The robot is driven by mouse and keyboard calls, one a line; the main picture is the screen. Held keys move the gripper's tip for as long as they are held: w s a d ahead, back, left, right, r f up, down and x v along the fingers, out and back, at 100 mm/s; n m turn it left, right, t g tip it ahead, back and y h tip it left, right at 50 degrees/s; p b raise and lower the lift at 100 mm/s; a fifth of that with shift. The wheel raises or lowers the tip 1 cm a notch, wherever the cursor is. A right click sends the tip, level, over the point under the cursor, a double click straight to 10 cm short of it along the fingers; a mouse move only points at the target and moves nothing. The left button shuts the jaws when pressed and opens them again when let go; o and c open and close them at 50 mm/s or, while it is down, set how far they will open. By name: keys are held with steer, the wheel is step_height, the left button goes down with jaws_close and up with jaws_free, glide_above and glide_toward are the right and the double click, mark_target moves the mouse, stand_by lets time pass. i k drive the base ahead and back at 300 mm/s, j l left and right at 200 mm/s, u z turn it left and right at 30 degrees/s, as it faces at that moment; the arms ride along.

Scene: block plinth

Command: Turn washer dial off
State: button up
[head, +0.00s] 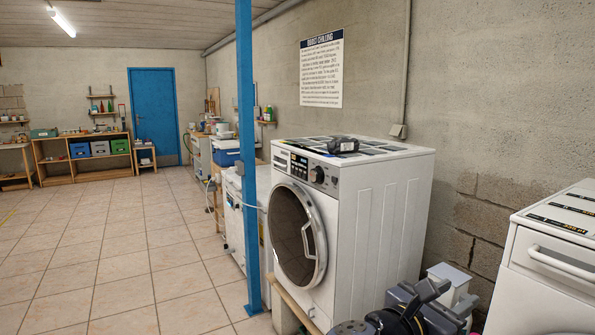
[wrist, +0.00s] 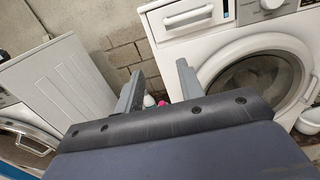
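A white front-loading washer (head: 375,230) stands right of the blue post in the head view. Its dark round dial (head: 317,174) is on the upper front panel, right of a dark display. Its round door (head: 297,235) looks closed. In the wrist view, a white machine at the right has a dial (wrist: 270,4) at the top edge, partly cut off, and a round glass door (wrist: 258,82). My gripper (wrist: 160,88) has its two grey fingers apart, with nothing held between them. It is away from both dials. In the head view my dark arm shows low, its fingertips unclear.
Another white appliance (head: 548,262) stands at the right edge of the head view. A small white bin (head: 450,285) is in the gap between the machines. Flat items and a dark object (head: 343,145) lie on the washer top. The blue post (head: 246,150) stands left; tiled floor beyond is clear.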

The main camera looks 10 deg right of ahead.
mark_target(315, 174)
steer(key=i+j, duration=0.2)
steer(key=i, duration=0.25)
steer(key=i+j, duration=0.2)
steer(key=i, duration=0.3)
steer(key=i+j, duration=0.2)
steer(key=i, duration=0.25)
steer(key=i+j, duration=0.2)
steer(key=i, duration=0.3)
steer(key=i+j, duration=0.2)
steer(key=i, duration=0.25)
